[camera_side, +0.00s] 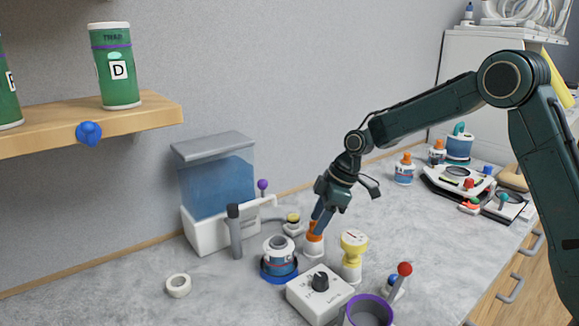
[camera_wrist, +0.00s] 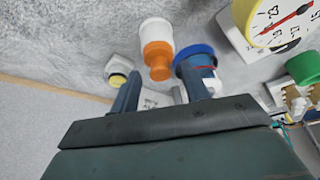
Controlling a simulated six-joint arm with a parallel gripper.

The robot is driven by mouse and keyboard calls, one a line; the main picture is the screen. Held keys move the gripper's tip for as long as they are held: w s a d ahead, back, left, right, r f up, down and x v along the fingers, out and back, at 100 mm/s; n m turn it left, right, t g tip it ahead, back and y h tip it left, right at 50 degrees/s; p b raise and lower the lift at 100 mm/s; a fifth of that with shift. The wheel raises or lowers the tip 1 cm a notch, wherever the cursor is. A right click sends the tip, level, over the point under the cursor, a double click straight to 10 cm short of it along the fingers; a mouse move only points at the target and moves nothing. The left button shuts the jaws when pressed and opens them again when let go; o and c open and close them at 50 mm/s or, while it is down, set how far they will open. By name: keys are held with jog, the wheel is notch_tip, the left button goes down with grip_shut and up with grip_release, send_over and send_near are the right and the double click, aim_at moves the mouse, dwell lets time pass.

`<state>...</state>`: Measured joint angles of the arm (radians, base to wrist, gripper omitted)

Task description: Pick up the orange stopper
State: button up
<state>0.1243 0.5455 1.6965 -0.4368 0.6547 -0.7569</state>
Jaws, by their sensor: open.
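The orange stopper (camera_side: 314,232) sits in the top of a small white bottle (camera_side: 313,249) standing on the grey counter. In the wrist view the stopper (camera_wrist: 158,58) shows just beyond my fingertips, with the white bottle (camera_wrist: 156,30) behind it. My gripper (camera_side: 319,222) points down at the stopper from above. In the wrist view my gripper (camera_wrist: 160,75) is open, with one finger on each side of the stopper's line. Nothing is held. I cannot tell whether a finger touches the stopper.
A yellow item with a round dial (camera_side: 353,254) stands close on the right. A white box with a black knob (camera_side: 319,292) is in front. The counter's left front is clearer.

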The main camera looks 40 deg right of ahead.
jog(key=shift+x, duration=0.8)
jog(key=c, duration=0.8)
jog(key=shift+r, duration=0.15)
jog(key=shift+c, duration=0.2)
notch_tip(320, 180, up, 20)
dwell(0.5)
